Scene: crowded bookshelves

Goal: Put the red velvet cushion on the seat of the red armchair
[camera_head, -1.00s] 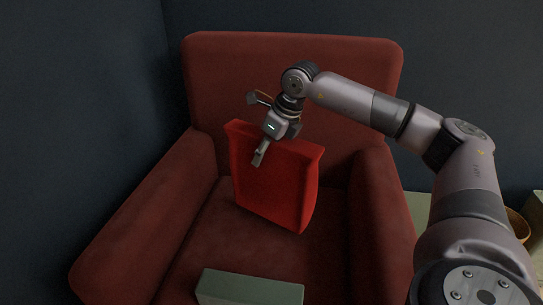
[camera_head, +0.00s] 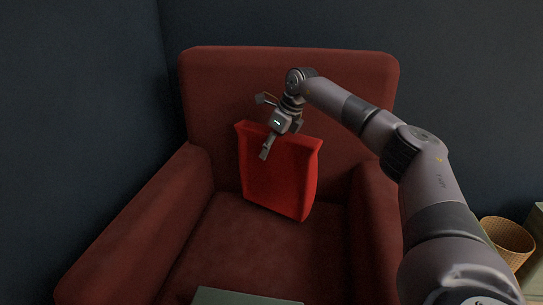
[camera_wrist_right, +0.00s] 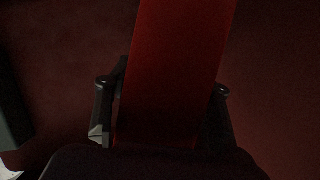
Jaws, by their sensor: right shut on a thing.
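The bright red cushion (camera_head: 280,180) is upright over the back part of the seat (camera_head: 245,245) of the dark red armchair (camera_head: 290,80), near the backrest. Its lower edge is close to the seat; I cannot tell whether it touches. My right gripper (camera_head: 267,150) is shut on the cushion's top edge from above. In the right wrist view the cushion (camera_wrist_right: 175,75) runs between the two fingers (camera_wrist_right: 160,115). My left gripper does not show.
A grey-green box-like thing (camera_head: 240,297) shows at the bottom edge, in front of the seat. A wicker basket (camera_head: 508,240) stands at the right, beside a greenish block (camera_head: 535,255). The armrests (camera_head: 150,220) rise on both sides of the seat. Dark walls stand behind.

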